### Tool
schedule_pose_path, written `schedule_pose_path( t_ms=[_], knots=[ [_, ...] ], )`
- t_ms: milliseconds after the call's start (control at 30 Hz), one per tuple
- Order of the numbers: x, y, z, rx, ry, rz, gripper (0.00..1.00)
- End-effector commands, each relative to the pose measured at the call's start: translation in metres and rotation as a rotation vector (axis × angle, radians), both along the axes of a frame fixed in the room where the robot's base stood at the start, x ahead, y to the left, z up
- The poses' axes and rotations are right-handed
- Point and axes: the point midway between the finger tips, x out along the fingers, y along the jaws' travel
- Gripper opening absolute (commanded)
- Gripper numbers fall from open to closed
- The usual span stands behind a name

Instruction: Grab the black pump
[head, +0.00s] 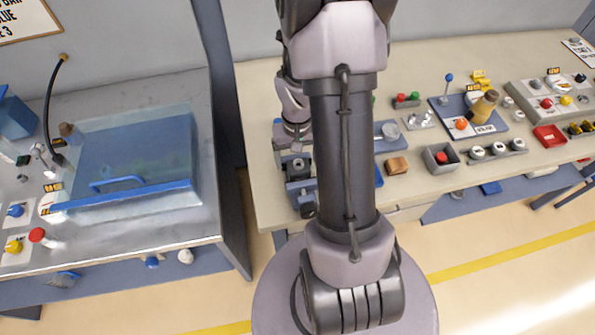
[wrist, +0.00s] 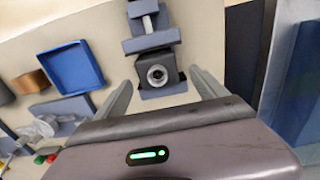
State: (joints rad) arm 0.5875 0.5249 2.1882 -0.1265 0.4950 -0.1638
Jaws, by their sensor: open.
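The black pump (wrist: 150,86) is a dark block with a round, light-ringed port on its face. It sits in a blue-grey fixture on the beige bench. It also shows in the head view (head: 297,166), just below my gripper (head: 294,138). In the wrist view my gripper (wrist: 162,84) is open, with one finger to the left of the pump and one to the right. The jaws appear empty, and I see no contact with the pump. I cannot tell the exact height of the fingertips over it.
A blue tray (wrist: 72,68) and a brown block (wrist: 30,81) lie left of the pump in the wrist view. In the head view, a clear tank with a blue handle (head: 118,183) stands on the left bench. Switch boxes and knobs crowd the right bench.

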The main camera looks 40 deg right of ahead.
Motion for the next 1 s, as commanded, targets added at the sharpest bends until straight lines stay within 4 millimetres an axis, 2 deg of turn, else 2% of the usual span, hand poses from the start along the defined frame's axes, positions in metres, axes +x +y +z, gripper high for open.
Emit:
schedule_pose_path(
  t_ms=[100,233,500,900,1000],
  knots=[
    [-0.007,0.003,-0.025,0.003,0.003,-0.003,0.82],
    [-0.010,0.004,-0.047,0.003,0.003,-0.001,0.82],
    [-0.009,0.003,-0.051,0.001,0.000,-0.001,0.82],
    [-0.009,0.003,-0.050,0.001,0.000,-0.001,0.05],
    [-0.009,0.003,-0.050,0.001,-0.001,-0.001,0.05]
  ],
)
